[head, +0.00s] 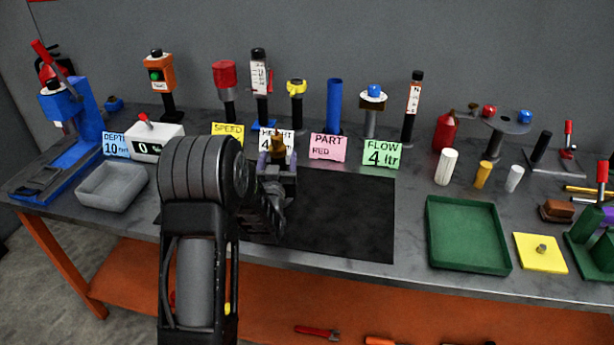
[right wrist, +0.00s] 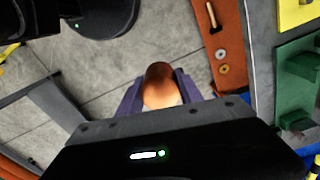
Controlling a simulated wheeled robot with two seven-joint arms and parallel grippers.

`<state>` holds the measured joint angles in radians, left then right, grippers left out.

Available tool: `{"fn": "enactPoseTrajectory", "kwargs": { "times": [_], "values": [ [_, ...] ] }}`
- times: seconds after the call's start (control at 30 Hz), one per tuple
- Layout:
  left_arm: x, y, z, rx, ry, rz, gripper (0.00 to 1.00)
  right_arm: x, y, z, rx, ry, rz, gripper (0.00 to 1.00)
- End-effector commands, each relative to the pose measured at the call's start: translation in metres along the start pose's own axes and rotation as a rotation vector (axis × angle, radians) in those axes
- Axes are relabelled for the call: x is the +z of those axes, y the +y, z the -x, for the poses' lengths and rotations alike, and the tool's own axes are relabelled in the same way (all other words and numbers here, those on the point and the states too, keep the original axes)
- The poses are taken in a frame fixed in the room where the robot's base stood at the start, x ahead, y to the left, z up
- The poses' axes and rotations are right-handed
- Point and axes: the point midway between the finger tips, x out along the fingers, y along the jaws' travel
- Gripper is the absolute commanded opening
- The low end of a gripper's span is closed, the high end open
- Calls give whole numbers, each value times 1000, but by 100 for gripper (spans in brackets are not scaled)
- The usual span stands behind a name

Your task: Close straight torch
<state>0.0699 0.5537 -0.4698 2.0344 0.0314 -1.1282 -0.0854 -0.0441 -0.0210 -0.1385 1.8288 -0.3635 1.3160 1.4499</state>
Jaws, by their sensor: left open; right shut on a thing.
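My left gripper (head: 277,163) is open in the head view, with its purple fingers over the back left of the black mat (head: 345,220). A small brass-coloured thing (head: 277,145) shows at its fingertips; I cannot tell whether they touch it. My right gripper (right wrist: 161,88) shows in the right wrist view, its purple fingers shut on an orange-brown rounded thing (right wrist: 159,82) with a pale part near the palm. The rest of that thing is hidden. My right gripper is not clearly seen in the head view. I cannot tell which thing is the straight torch.
Posts and cards line the back, including a flow card (head: 382,153) reading 4 ltr. A grey tray (head: 112,187) is left. A green tray (head: 466,236), yellow plate (head: 540,253) and green fixture (head: 590,235) are right. The mat's right part is clear.

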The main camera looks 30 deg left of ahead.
Motion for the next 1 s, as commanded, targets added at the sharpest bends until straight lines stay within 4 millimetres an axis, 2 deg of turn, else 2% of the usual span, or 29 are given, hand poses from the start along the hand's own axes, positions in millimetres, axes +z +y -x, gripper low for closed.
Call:
{"fn": "enactPoseTrajectory", "kwargs": {
  "times": [0.07,0.17,0.8,1.0],
  "values": [
    [0,0,0,0,0,0,61,0,0,0,0,0,0,0],
    [0,0,0,0,0,0,54,0,0,0,0,0,0,0],
    [0,0,0,0,0,0,2,0,0,0,0,0,0,0],
    [0,0,0,0,0,0,0,0,0,0,0,0,0,0]
  ]
}}
